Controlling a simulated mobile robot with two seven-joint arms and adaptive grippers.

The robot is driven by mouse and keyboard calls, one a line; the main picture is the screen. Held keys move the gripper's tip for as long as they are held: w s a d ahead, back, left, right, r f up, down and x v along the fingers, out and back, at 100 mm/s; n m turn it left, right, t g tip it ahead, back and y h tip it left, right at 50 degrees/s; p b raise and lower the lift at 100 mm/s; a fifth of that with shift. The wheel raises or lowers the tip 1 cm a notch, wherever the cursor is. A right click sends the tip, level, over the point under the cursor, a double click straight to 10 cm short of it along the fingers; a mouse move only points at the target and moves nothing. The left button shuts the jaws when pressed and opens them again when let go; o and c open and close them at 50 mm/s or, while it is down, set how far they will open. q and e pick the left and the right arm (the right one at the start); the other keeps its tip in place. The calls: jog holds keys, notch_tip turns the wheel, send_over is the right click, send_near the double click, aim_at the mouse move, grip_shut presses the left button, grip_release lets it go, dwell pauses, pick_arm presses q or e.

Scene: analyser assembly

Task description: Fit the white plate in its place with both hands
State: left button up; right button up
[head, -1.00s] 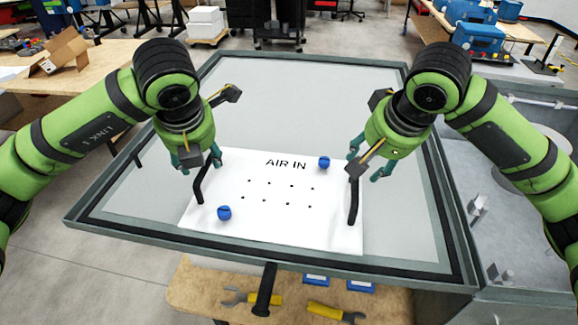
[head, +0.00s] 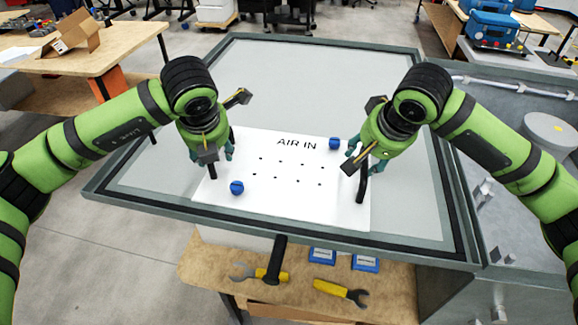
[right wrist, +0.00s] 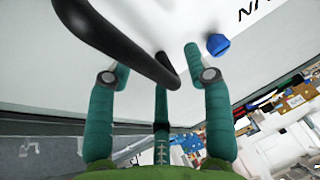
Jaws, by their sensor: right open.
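The white plate (head: 285,190), marked AIR IN, lies on the large grey framed panel near its front edge. It has two black handles, two blue knobs and several small holes. My left gripper (head: 212,156) is at the left black handle (head: 212,172), its teal fingers spread and partly hidden by the wrist. My right gripper (head: 362,158) is at the right black handle (head: 362,186). In the right wrist view, my right gripper (right wrist: 154,66) is open, with the handle (right wrist: 130,42) passing between its fingers. One blue knob (right wrist: 217,45) shows beyond a fingertip there.
The grey panel (head: 290,85) is bare behind the plate and has a raised dark frame. A wooden shelf (head: 210,265) below the front edge holds wrenches (head: 340,291) and small blue boxes (head: 322,256). A grey cabinet (head: 525,140) stands at right.

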pick_arm(q)
jog(key=shift+w+f, duration=0.15)
pick_arm(e)
jog(key=shift+w+f, duration=0.15)
pick_arm(q)
grip_shut()
pick_arm(e)
grip_shut()
pick_arm(q)
jog(key=shift+r, duration=0.2)
pick_arm(e)
jog(key=shift+r, duration=0.2)
